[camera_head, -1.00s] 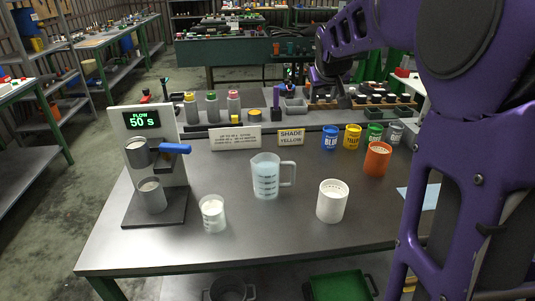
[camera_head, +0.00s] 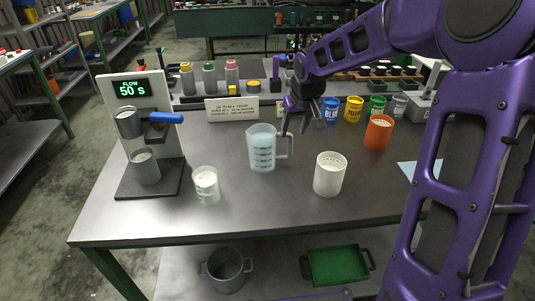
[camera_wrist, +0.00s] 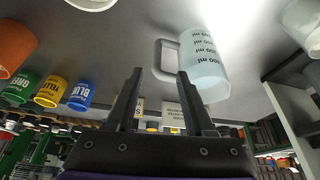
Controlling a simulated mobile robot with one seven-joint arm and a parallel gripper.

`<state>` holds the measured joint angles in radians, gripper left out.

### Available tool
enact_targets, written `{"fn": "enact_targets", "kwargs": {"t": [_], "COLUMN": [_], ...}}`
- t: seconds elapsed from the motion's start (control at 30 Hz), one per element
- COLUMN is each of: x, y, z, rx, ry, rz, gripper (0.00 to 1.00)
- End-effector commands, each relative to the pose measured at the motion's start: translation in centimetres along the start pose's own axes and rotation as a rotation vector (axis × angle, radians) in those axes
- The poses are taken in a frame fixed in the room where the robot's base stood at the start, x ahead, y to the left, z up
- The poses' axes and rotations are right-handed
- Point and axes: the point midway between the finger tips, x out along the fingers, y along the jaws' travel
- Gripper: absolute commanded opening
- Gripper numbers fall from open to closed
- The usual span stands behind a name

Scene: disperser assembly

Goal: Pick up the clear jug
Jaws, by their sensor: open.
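The clear jug (camera_head: 262,150) stands upright on the table, with pale liquid or tint, dark markings, and its handle on the right side. It also shows in the wrist view (camera_wrist: 205,65), with its handle just beyond the fingertips. I cannot tell from these views whether a finger touches the handle.
A white cup (camera_head: 329,174) stands right of the jug and a small glass (camera_head: 206,185) to its left. The dispenser (camera_head: 143,140) stands at the left. An orange cup (camera_head: 378,132) and several colour tins (camera_head: 353,109) are at the back right. The front of the table is clear.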

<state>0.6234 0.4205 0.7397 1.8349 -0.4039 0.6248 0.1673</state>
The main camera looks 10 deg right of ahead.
Motion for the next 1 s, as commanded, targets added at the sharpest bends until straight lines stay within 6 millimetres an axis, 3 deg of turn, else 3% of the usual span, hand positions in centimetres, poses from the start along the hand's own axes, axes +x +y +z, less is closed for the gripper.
{"fn": "enact_targets", "kwargs": {"t": [0.1, 0.37, 0.7, 1.0], "x": [2.5, 4.5, 9.0, 9.4], "y": [0.0, 0.0, 0.5, 0.6], "z": [0.1, 0.0, 0.3, 0.2], "rx": [-0.001, 0.000, -0.001, 0.000], "ry": [-0.002, 0.000, 0.001, 0.002], "rz": [-0.002, 0.000, 0.000, 0.002], "gripper": [0.53, 0.53, 0.53, 0.53]}}
